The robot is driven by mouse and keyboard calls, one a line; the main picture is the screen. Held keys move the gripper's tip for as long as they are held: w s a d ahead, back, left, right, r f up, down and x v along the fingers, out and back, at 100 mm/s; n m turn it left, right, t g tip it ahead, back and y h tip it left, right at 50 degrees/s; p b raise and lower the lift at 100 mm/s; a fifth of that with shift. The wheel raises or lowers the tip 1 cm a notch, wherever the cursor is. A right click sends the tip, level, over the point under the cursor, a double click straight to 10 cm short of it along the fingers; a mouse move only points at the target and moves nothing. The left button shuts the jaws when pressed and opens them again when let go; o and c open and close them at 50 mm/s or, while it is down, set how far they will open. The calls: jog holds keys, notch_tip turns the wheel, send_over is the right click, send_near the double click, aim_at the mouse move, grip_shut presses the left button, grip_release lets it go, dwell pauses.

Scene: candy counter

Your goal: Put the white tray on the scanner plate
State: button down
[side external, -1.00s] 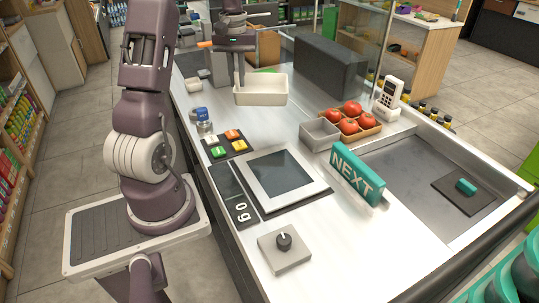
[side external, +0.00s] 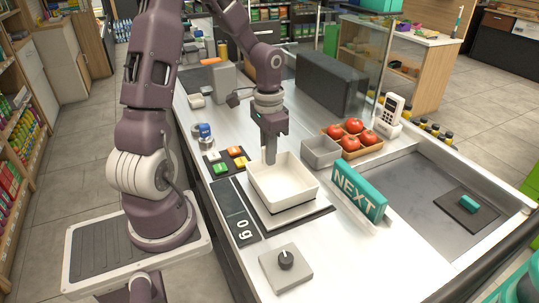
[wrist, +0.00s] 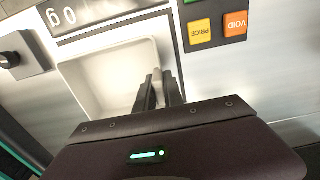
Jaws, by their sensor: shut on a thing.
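The white tray (side external: 284,197) is a deep, open, empty box, level in the side view, over the scanner plate. My gripper (side external: 270,160) points down at the tray's far left rim and is shut on it. In the wrist view my gripper's two dark fingers (wrist: 159,90) close on the wall of the tray (wrist: 100,82). The scanner plate (side external: 265,213) shows only as a pale strip around the tray; its dark glass is hidden. I cannot tell whether the tray touches the plate.
The weight display (side external: 240,220) reads 0 g. Coloured keys (side external: 221,168), a dial block (side external: 285,265) and the NEXT sign (side external: 358,193) stand around the plate.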

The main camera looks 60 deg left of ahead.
jog(key=shift+f, duration=0.25)
jog(key=c, duration=1.5)
grip_release()
jog(key=shift+o, duration=0.2)
jog(key=shift+r, duration=0.1)
notch_tip(320, 180, up, 13)
jog(key=s+d+r+t, duration=0.2)
jog(key=s+d, duration=0.4)
jog(key=d, duration=0.2)
jog(key=s+d+r+t, duration=0.2)
jog(key=s+d+t, duration=0.1)
jog(key=s+d, duration=0.4)
jog(key=shift+s+d+r+t, duration=0.2)
jog(key=shift+d+r+t, duration=0.15)
jog(key=shift+d, duration=0.4)
